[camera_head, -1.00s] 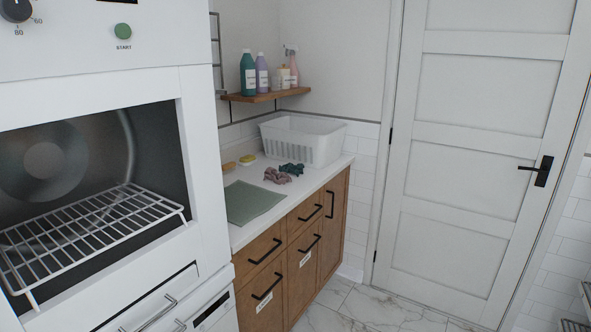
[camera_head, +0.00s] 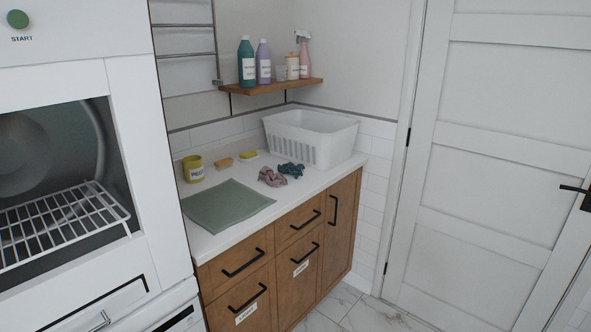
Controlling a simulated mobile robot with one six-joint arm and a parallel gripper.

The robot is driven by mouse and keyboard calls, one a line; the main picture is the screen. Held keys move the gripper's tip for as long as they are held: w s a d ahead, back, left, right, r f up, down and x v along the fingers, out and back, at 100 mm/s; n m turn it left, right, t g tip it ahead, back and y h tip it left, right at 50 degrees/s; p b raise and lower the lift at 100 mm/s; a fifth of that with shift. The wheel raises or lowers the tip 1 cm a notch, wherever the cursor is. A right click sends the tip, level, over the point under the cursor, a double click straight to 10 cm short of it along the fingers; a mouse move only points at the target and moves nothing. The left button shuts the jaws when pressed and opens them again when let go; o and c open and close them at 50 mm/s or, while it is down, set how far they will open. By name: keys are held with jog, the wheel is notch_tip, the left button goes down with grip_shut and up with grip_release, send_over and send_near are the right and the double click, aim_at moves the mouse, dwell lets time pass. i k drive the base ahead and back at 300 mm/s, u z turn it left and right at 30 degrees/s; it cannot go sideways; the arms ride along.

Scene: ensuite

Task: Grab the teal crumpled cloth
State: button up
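The teal crumpled cloth (camera_head: 291,170) lies on the white countertop (camera_head: 318,181), in front of the white basket. A pinkish-mauve crumpled cloth (camera_head: 271,177) lies just to its left, close beside it or touching; I cannot tell which. My gripper is not in view.
A flat green mat (camera_head: 227,205), a yellow pot (camera_head: 194,169) and two sponges (camera_head: 248,155) are on the counter. A white basket (camera_head: 311,138) fills its far end. A shelf (camera_head: 272,87) with bottles hangs above.

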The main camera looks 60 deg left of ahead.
aim_at(290, 168)
jog(key=i, duration=1.35)
jog(key=u, duration=4.05)
jog(key=i, duration=0.1)
jog(key=z, duration=2.65)
jog(key=k, duration=0.2)
jog(key=u, duration=1.95)
